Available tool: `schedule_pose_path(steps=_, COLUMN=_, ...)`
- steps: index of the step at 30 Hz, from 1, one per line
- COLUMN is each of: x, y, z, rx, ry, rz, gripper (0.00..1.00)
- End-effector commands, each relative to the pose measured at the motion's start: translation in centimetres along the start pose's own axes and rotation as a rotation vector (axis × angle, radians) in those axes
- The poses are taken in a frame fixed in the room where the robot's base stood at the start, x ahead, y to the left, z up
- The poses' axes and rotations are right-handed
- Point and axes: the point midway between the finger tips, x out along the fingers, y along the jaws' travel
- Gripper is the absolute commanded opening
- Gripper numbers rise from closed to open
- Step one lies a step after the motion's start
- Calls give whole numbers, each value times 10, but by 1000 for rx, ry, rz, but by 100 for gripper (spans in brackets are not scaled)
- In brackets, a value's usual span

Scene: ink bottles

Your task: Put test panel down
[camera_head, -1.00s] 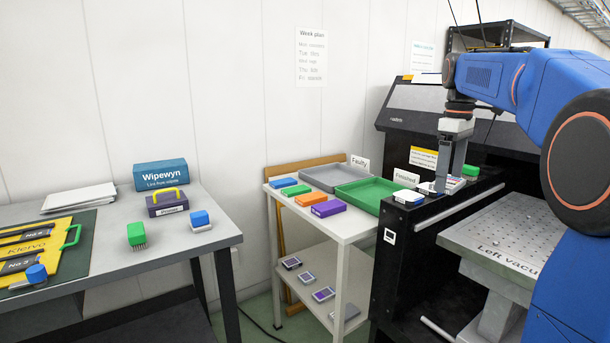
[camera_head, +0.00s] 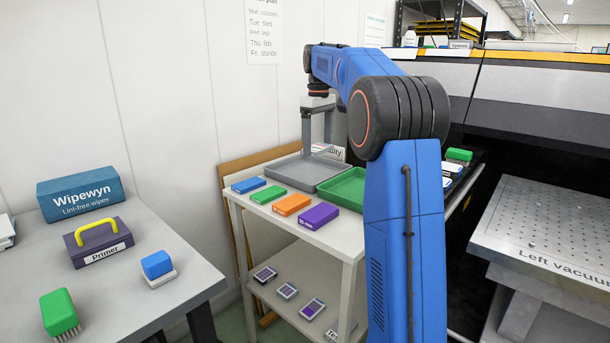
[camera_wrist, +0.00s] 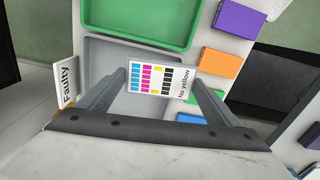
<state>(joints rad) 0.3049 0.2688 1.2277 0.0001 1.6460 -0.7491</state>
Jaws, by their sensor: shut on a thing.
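The test panel (camera_wrist: 165,79) is a small white card with rows of cyan, magenta, yellow and black patches and printed words that seem to read "no yellow". My gripper (camera_wrist: 160,82) is shut on it, one finger at each end. In the head view my gripper (camera_head: 318,143) points down over the back of the grey tray (camera_head: 290,172), and the panel is hard to make out there. The grey tray also shows below the panel in the wrist view (camera_wrist: 100,60). The "Faulty" sign (camera_wrist: 67,82) stands beside it. The exact height above the tray cannot be told.
The green tray (camera_head: 342,184) adjoins the grey tray. Blue, green, orange (camera_head: 291,204) and purple (camera_head: 318,215) boxes line the table's front. Small panels lie on the lower shelf (camera_head: 275,292). A workbench with a primer box (camera_head: 98,243) stands left.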

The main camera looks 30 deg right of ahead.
Motion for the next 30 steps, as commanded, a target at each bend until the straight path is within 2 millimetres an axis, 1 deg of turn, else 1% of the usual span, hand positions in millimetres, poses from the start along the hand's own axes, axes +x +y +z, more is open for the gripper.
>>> schedule_pose_path(steps=1, x=7, y=10, z=-9, rx=19, ry=-1, rz=-1, gripper=60)
schedule_pose_path(steps=3, x=13, y=21, z=-20, rx=46, ry=-1, rz=-1, gripper=60)
schedule_pose_path(steps=6, x=20, y=32, z=-30, rx=74, ry=0, rz=0, gripper=60)
schedule_pose_path(steps=9, x=24, y=38, z=-35, rx=89, ry=1, rz=1, gripper=60)
schedule_pose_path(steps=11, x=28, y=39, z=-37, rx=95, ry=1, rz=0, gripper=60)
schedule_pose_path(steps=13, x=36, y=40, z=-38, rx=97, ry=-1, rz=-1, gripper=60)
schedule_pose_path(steps=18, x=64, y=40, z=-37, rx=97, ry=-1, rz=-1, gripper=60)
schedule_pose_path(steps=21, x=76, y=40, z=-37, rx=97, ry=0, rz=0, gripper=60)
schedule_pose_path(steps=26, x=86, y=40, z=-38, rx=96, ry=0, rz=0, gripper=60)
schedule_pose_path(steps=30, x=98, y=39, z=-37, rx=96, ry=-1, rz=-1, gripper=60)
